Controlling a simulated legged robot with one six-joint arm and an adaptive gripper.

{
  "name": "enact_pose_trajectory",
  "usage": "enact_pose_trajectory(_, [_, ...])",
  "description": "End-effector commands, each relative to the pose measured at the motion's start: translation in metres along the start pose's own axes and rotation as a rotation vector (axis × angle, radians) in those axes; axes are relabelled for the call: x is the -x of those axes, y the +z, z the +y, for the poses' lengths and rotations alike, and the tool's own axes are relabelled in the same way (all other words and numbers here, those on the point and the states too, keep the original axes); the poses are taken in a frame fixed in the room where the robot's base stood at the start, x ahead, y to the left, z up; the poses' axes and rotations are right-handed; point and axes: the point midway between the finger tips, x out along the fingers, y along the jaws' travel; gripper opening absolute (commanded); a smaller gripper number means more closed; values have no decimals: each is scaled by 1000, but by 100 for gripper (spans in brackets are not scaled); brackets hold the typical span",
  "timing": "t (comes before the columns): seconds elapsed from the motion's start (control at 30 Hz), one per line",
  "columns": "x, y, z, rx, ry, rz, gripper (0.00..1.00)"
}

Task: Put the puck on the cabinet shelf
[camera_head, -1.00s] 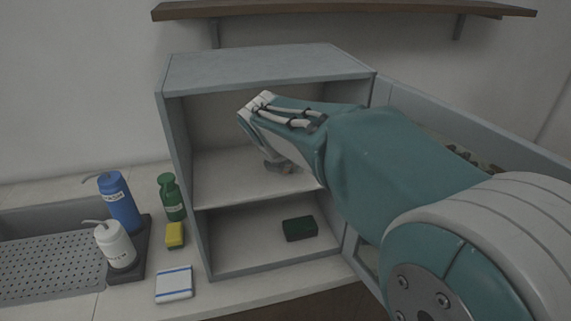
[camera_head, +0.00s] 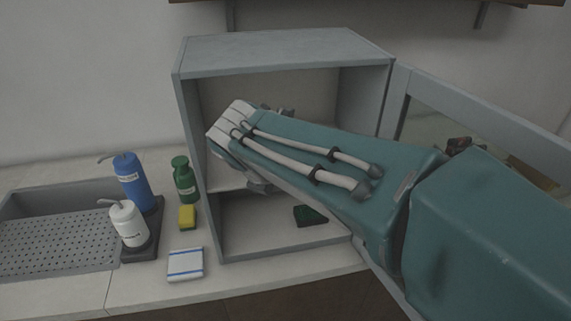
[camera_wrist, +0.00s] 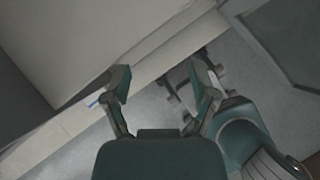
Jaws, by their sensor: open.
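The grey cabinet (camera_head: 285,46) stands open on the counter, with a middle shelf (camera_head: 225,176) and a lower space. My gripper (camera_head: 262,183) is in front of the cabinet's opening, partly hidden under my wrist. In the wrist view my gripper (camera_wrist: 163,82) is open, its two fingers wide apart with nothing between them. A pale cabinet surface (camera_wrist: 75,45) fills the upper left of that view. I see no puck in either view now; my arm hides much of the middle shelf.
The open door (camera_head: 490,100) is at the right. Left of the cabinet stand a blue bottle (camera_head: 133,180), a white bottle (camera_head: 128,225), a green bottle (camera_head: 184,180), a yellow sponge (camera_head: 187,217) and a folded cloth (camera_head: 185,264).

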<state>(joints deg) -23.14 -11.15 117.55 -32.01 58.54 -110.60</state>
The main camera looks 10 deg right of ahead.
Motion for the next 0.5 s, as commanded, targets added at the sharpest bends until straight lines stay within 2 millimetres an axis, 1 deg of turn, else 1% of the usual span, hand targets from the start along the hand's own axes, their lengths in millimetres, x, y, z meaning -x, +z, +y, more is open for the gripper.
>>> enact_pose_trajectory(0.13, [4,-7,-4,-34,2,4,75])
enact_pose_trajectory(0.17, [4,-8,-6,-69,4,9,75])
enact_pose_trajectory(0.23, [5,-10,-18,-199,8,25,75])
enact_pose_trajectory(0.27, [6,-12,-24,-276,10,36,75])
enact_pose_trajectory(0.37, [7,-20,-47,-584,18,78,75])
enact_pose_trajectory(0.4, [8,-24,-55,-713,19,95,75])
enact_pose_trajectory(0.47, [8,-30,-68,-902,18,121,75])
enact_pose_trajectory(0.5, [9,-35,-75,-1029,16,140,75])
